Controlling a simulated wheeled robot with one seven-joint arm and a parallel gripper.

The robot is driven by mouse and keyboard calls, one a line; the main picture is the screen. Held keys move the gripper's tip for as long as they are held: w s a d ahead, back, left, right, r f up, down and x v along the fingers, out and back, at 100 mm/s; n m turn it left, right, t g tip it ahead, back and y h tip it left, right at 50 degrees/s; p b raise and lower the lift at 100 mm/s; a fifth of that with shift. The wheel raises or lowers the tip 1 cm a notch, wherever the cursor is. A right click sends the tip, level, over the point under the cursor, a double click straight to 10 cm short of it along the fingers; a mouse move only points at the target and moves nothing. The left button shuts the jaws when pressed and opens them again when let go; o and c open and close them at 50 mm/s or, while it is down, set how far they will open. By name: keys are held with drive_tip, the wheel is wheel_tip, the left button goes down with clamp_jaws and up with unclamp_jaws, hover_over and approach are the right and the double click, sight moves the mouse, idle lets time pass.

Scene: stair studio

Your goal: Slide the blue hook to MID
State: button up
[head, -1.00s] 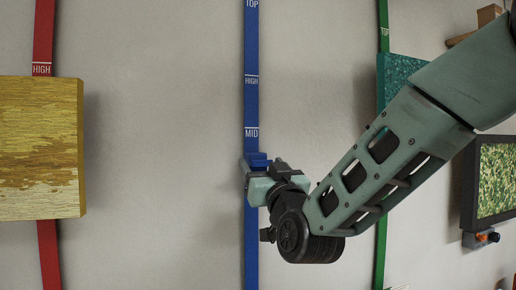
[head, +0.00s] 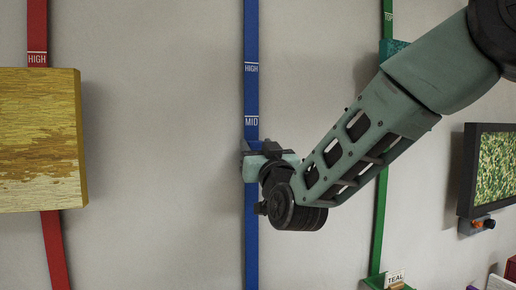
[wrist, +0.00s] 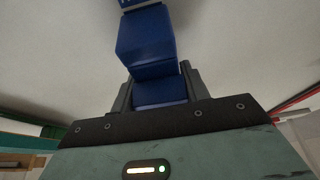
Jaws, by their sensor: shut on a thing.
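The blue rail (head: 251,215) runs vertically on the wall, with the white MID label (head: 252,121) and the HIGH mark above it. My gripper (head: 256,150) is at the blue rail a little below the MID label. In the wrist view, my gripper (wrist: 160,92) is shut on the blue hook (wrist: 147,40), whose lower part sits between the two fingers. In the head view the hook is mostly hidden by my gripper.
A yellow-brown wooden panel (head: 38,140) hangs at left over the red rail (head: 56,250). A dark-framed picture (head: 495,170) is at right.

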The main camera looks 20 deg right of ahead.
drive_tip(key=shift+o, duration=0.2)
wheel_tip(320, 180, up, 13)
drive_tip(key=shift+r+p, duration=0.1)
drive_tip(key=shift+p, duration=1.15)
drive_tip(key=shift+c, duration=0.2)
drive_tip(key=o, duration=1.4)
